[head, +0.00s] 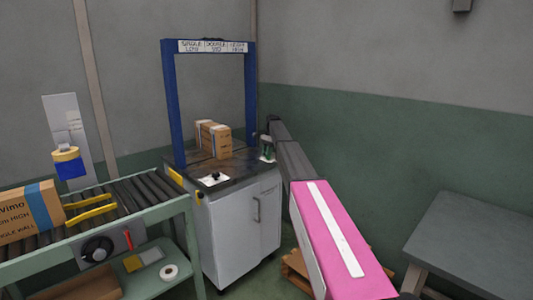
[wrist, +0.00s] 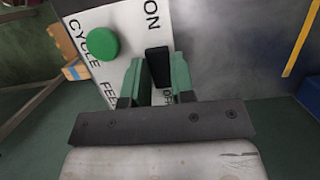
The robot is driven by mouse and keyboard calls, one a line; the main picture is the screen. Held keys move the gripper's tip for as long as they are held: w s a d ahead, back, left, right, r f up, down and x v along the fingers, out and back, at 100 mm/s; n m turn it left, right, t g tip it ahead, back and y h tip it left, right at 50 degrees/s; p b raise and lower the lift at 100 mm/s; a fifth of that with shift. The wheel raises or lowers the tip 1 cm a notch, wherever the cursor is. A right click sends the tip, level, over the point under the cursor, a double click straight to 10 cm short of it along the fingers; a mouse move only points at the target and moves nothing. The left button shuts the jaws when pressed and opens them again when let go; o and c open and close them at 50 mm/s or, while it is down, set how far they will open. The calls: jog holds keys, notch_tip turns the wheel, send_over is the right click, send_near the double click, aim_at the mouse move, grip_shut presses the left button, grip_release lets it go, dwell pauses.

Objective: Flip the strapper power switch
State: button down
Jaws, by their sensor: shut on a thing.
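The strapper (head: 240,220) is a grey-white cabinet with a dark top and a tall blue arch (head: 172,100). In the wrist view, a white panel (wrist: 125,75) bears the words ON, CYCLE and FEED, with a partly covered word beside the fingers. The black power switch (wrist: 157,60) sits on this panel, beside a green round button (wrist: 104,43). My gripper (wrist: 162,76) has its green fingers closed on either side of the switch. In the head view, my gripper (head: 267,149) is at the right edge of the strapper top; the switch is not discernible there.
A white plate with a black knob (head: 214,177) lies on the strapper's front top. A roller conveyor (head: 135,195) with a carton (head: 28,210) is at left. A grey table (head: 475,245) stands at right; the wall is close behind my arm.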

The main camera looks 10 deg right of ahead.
jog(key=c, duration=1.2)
grip_release()
jog(key=shift+c, duration=0.2)
jog(key=v, duration=1.1)
jog(key=shift+d+f, duration=0.1)
